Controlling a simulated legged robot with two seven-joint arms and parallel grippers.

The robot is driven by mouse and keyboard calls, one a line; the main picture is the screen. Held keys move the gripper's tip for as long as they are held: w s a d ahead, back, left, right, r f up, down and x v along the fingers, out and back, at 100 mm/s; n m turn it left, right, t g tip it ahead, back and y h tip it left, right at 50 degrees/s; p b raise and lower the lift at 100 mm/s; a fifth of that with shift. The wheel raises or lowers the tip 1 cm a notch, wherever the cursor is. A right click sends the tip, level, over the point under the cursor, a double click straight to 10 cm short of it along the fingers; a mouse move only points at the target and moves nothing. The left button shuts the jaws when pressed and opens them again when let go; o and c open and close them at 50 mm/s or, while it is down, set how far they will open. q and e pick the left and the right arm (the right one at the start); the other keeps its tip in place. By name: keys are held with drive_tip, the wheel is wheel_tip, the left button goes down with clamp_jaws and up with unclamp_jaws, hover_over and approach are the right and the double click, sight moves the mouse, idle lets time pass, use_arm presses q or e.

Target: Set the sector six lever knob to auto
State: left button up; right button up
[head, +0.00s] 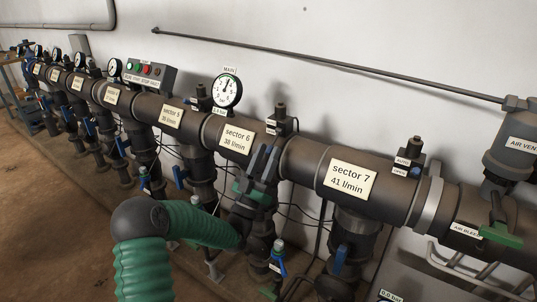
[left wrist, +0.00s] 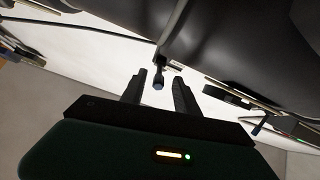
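The sector 6 label (head: 237,139) is on the dark manifold pipe. Right of it stands the sector 6 control unit (head: 280,121), with small tags on its left side. My left gripper (head: 264,160) is in front of the pipe just below this unit, fingers pointing up. In the left wrist view my left gripper (left wrist: 158,92) is open, its two dark fingers apart. A small dark lever knob with a bluish tip (left wrist: 158,82) shows between the fingertips, with gaps on both sides. The knob's setting cannot be read. My right gripper is not in view.
The sector 7 label (head: 347,180) and its control unit (head: 411,160), tagged AUTO and OPEN, are to the right. The main gauge (head: 228,91) stands up left of the sector 6 unit. Blue-handled valves (head: 340,260) and thin cables are below the pipe.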

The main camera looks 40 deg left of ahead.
use_arm(q)
drive_tip(key=shift+w+r, duration=0.4)
drive_tip(key=shift+r, duration=0.05)
clamp_jaws()
idle(1.1)
